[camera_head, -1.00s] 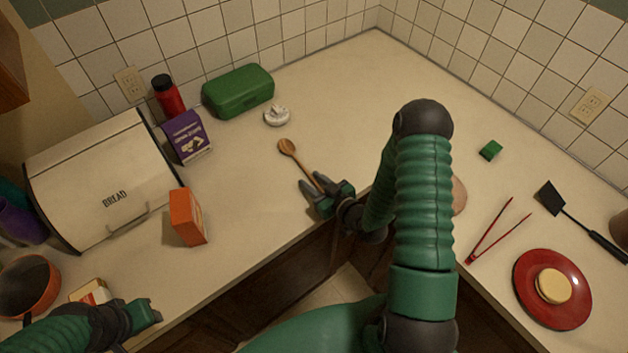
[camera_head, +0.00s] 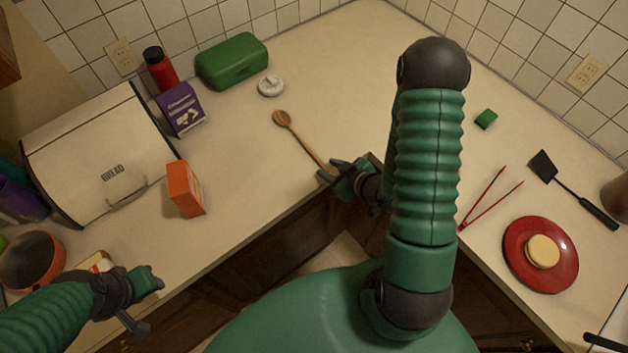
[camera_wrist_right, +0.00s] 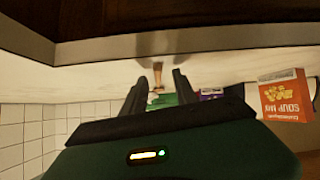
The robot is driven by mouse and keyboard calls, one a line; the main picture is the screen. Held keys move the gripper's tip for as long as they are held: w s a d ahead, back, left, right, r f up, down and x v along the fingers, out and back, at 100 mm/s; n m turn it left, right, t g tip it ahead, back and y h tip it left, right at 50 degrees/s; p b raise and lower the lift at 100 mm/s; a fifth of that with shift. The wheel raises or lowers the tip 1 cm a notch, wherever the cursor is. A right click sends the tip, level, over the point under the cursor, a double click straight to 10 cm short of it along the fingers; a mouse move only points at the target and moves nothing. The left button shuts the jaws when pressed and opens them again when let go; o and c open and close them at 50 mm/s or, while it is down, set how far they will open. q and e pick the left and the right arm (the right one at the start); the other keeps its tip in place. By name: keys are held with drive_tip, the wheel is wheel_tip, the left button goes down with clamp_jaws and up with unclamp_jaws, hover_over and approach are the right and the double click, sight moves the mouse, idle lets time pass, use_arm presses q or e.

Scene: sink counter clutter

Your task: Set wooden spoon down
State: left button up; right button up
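The wooden spoon (camera_head: 301,142) lies on the counter in the head view, its bowl pointing up-left and its handle end by my right gripper (camera_head: 331,170). My right gripper is at the counter's front edge. In the right wrist view its two fingers (camera_wrist_right: 160,82) stand apart, with the spoon (camera_wrist_right: 157,73) showing in the gap beyond the tips. The exact gap between fingers and handle end is hard to tell. My left gripper (camera_head: 150,279) is at the lower left, away from the spoon; its finger opening is not clear.
An orange box (camera_head: 185,189), bread box (camera_head: 104,155), purple box (camera_head: 181,109), green case (camera_head: 232,62) and white round item (camera_head: 271,85) stand around the left counter. Red tongs (camera_head: 488,203), a black spatula (camera_head: 570,190) and a red plate (camera_head: 563,277) are at right. Counter beside the spoon is clear.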

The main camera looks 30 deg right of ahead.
drive_tip(key=shift+w+a+r+g+h, duration=0.1)
drive_tip(key=shift+w+r+g+h, duration=0.25)
drive_tip(key=shift+w+g, duration=0.45)
drive_tip(key=a+r+g, duration=0.1)
drive_tip(key=r, duration=0.1)
drive_tip(key=s+a+r+m+g+h, duration=0.1)
drive_tip(key=g, duration=0.1)
drive_tip(key=shift+s+a+r, duration=0.15)
drive_tip(key=shift+a+r, duration=0.2)
drive_tip(key=shift+a, duration=0.05)
drive_tip(key=s+a+r+m+g, duration=0.1)
drive_tip(key=s+a+r+g, duration=0.2)
drive_tip(key=s+a+r, duration=0.2)
drive_tip(key=s+a, duration=0.2)
drive_tip(key=a, duration=0.2)
drive_tip(key=shift+r+m+g+y, duration=0.2)
drive_tip(key=shift+m+g+y, duration=0.1)
drive_tip(key=shift+y, duration=0.05)
drive_tip(key=shift+d, duration=0.25)
